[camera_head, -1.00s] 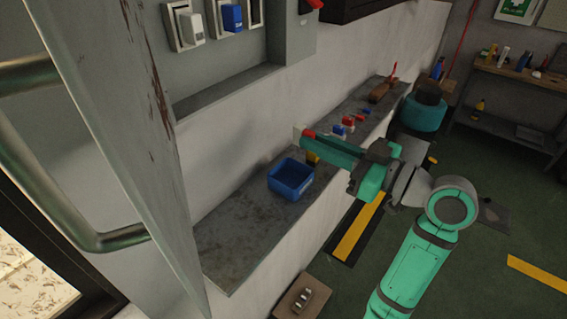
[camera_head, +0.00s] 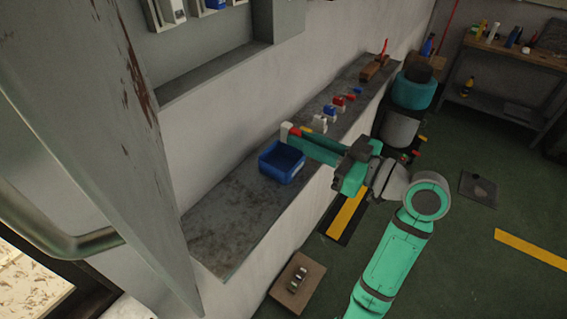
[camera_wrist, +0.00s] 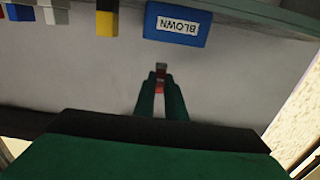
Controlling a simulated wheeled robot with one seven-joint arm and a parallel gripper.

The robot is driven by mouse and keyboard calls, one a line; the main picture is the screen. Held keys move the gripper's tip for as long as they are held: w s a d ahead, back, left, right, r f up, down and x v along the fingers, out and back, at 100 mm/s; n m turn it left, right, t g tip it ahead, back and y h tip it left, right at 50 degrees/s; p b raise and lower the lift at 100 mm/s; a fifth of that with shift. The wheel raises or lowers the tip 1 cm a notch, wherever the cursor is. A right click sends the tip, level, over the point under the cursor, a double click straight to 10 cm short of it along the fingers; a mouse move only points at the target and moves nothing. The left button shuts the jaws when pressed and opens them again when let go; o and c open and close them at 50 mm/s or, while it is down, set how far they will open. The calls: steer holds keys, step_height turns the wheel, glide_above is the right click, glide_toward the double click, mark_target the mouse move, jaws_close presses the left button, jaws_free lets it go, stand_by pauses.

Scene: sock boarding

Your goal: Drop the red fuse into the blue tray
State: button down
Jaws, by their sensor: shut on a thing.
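My gripper (camera_head: 292,133) is shut on the red fuse (camera_wrist: 160,86), which shows red between the fingertips with a pale end sticking out past them. In the head view, the fuse's pale end (camera_head: 286,129) shows at the gripper's tip. The blue tray (camera_head: 280,173) sits on the grey ledge, and the gripper tip appears just above its far rim in the picture. In the wrist view, the tray (camera_wrist: 158,36) lies just beyond the fingertips with a label reading "BLOWN". The tray's inside looks empty in the head view, though the arm hides part of its far side.
The ledge (camera_head: 220,225) runs along the wall, with several small white, blue and red blocks (camera_head: 331,111) beyond the tray. A yellow and black block (camera_wrist: 105,20) stands beside the tray. An open grey door (camera_head: 100,130) stands at the left. The near ledge is clear.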

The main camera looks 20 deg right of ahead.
steer(key=c, duration=1.7)
jaws_free()
steer(key=v, duration=1)
steer(key=shift+s+d, duration=0.15)
steer(key=shift+d, duration=0.05)
steer(key=shift+s, duration=0.1)
steer(key=shift+d, duration=0.15)
